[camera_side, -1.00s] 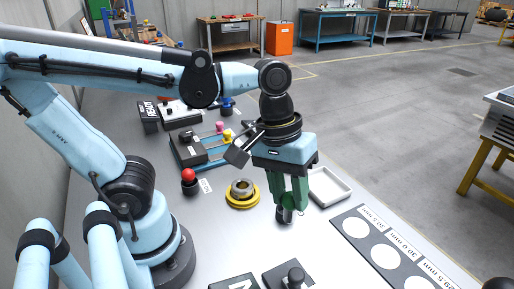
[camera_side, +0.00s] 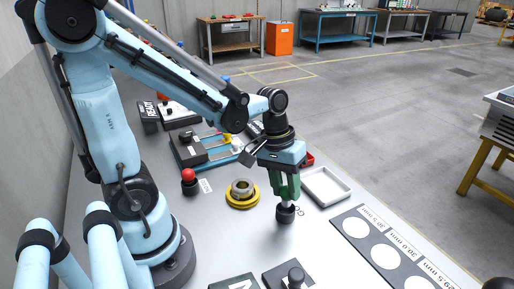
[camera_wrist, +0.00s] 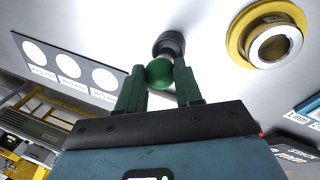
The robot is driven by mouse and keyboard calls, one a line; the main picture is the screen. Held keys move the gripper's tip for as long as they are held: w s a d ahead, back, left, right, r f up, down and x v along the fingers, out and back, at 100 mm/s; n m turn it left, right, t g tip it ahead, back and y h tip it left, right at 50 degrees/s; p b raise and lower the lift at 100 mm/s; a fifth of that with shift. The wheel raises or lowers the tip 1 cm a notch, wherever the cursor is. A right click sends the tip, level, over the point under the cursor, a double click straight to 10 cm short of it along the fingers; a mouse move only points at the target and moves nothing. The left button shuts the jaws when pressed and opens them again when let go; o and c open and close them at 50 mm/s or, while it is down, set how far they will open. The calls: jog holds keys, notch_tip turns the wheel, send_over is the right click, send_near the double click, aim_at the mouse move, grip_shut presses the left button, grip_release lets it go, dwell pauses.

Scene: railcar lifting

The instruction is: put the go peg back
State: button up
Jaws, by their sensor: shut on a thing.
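My gripper (camera_side: 286,194) has green fingers and points down over the bench. It is shut on the go peg, whose green ball (camera_wrist: 160,73) shows between the fingertips in the wrist view. Below the fingers in the side view is a short silver shaft (camera_side: 285,204) with a dark cylindrical end (camera_side: 286,214). That end also shows in the wrist view (camera_wrist: 169,43). It is at or just above the bench; I cannot tell if it touches. A partly hidden label (camera_side: 298,210) lies on the bench beside it.
A metal ring on a yellow base (camera_side: 231,198) stands left of my gripper. An empty pale tray (camera_side: 345,193) is to the right. A dark strip with white circles (camera_side: 354,227) lies at front right. A black knob (camera_side: 295,275) stands on a plate nearer the front.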

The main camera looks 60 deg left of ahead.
jog(key=shift+a+x, duration=0.2)
jog(key=shift+x, duration=0.85)
jog(key=shift+s+f, duration=0.1)
jog(key=shift+f, duration=0.15)
jog(key=o, duration=1)
jog(key=shift+o, duration=0.2)
jog(key=r+m+t, duration=0.1)
jog(key=r+t, duration=0.1)
jog(key=r, duration=0.1)
jog(key=r+m+t+y, duration=0.1)
jog(key=r+m+t, duration=0.1)
jog(key=r, duration=0.1)
jog(key=r+m+t+y, duration=0.1)
jog(key=r+m+t, duration=0.1)
jog(key=r, duration=0.1)
jog(key=shift+s+a+r, duration=0.35)
